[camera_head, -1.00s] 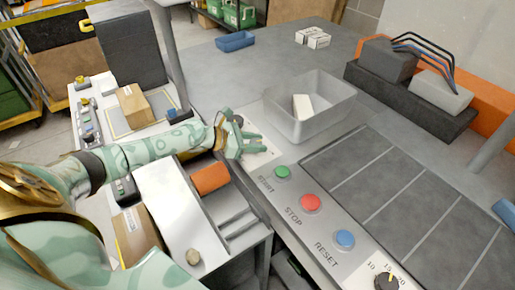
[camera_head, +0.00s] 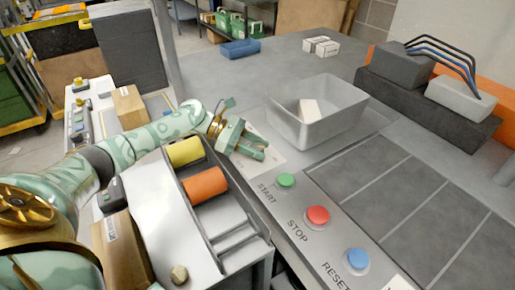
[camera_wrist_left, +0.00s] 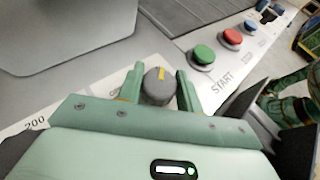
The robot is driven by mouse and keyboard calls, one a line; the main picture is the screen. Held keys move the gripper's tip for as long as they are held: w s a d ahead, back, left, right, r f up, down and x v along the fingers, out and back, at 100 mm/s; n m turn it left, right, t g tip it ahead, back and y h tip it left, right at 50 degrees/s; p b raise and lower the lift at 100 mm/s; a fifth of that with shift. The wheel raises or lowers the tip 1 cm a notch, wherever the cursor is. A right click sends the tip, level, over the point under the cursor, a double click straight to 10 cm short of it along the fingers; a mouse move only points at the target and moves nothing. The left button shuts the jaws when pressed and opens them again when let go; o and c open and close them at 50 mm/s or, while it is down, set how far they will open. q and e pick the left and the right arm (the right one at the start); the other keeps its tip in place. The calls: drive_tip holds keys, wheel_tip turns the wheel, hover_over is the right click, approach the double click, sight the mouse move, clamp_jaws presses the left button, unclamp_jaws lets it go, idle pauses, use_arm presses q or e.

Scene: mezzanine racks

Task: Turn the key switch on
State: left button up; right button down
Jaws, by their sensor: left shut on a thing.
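The key switch (camera_wrist_left: 156,90) is a round grey knob with a yellow mark on its top. In the left wrist view it sits between the two green fingers of my left gripper (camera_wrist_left: 161,86), which is shut on it. The yellow mark points toward the top of that view. In the head view my left gripper (camera_head: 251,147) is at the panel, between the grey bin and the green START button, and its fingers hide the knob. The lettering beside the knob is partly covered. My right gripper does not show.
The green START button (camera_head: 286,180), red STOP button (camera_head: 318,215) and blue RESET button (camera_head: 355,261) run along the panel. A grey bin (camera_head: 340,125) stands close behind my gripper. Orange (camera_head: 205,185) and yellow (camera_head: 186,152) rolls lie in a tray on the left.

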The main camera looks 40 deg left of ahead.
use_arm(q)
drive_tip(key=o, duration=1)
drive_tip(key=shift+p+v, duration=0.8)
drive_tip(key=shift+v, duration=7.3)
drive_tip(key=shift+f, duration=0.15)
